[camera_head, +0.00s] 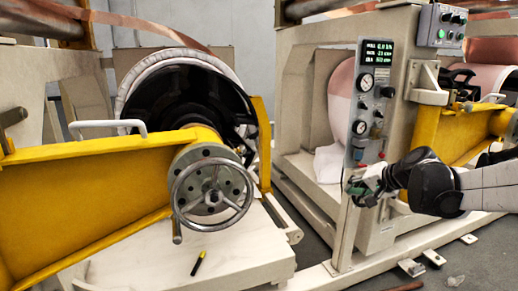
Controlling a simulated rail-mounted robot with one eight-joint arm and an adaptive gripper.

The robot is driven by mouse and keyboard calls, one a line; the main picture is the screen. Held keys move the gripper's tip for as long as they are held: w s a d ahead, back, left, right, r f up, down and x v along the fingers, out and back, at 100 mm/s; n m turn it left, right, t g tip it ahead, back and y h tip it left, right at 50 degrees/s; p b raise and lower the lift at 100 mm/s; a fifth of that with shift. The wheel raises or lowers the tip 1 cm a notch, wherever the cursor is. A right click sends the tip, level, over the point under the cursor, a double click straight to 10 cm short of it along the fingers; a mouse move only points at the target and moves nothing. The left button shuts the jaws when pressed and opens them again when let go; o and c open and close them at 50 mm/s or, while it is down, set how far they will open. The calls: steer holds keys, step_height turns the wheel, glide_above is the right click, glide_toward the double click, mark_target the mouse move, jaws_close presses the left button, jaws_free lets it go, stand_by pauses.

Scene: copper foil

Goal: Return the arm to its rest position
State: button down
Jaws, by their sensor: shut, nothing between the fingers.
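My arm (430,183), with black and white links, reaches in from the right edge. My gripper (356,188) is at its left end, small in the picture, in front of the lower part of the grey gauge panel (367,110). It is shut and holds nothing. I cannot tell whether it touches the panel or the post below it.
A metal handwheel (211,194) on a yellow beam (80,200) stands at left, before a dark roll core. A dark marker with a yellow end (198,263) lies on the pale base. A beige machine frame (290,110) and another yellow beam (440,135) stand close around my arm.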

steer(key=s+a+n+g+h, duration=0.1)
steer(key=s+a, duration=0.2)
steer(key=s, duration=0.5)
steer(key=s+a+n+g+h, duration=0.15)
steer(key=s+a, duration=0.25)
steer(key=s, duration=0.4)
steer(key=s+f+n+h, duration=0.1)
steer(key=s+f+n, duration=0.1)
steer(key=s, duration=0.6)
steer(key=s+f+n+h, duration=0.1)
steer(key=s+f+n, duration=0.15)
steer(key=s, duration=0.65)
step_height(320, 180, up, 18)
steer(key=p, duration=1.8)
steer(key=shift+a+m, duration=0.25)
steer(key=shift+m, duration=0.15)
steer(key=c, duration=2.4)
jaws_free()
steer(key=shift+f, duration=0.1)
steer(key=shift+c, duration=0.2)
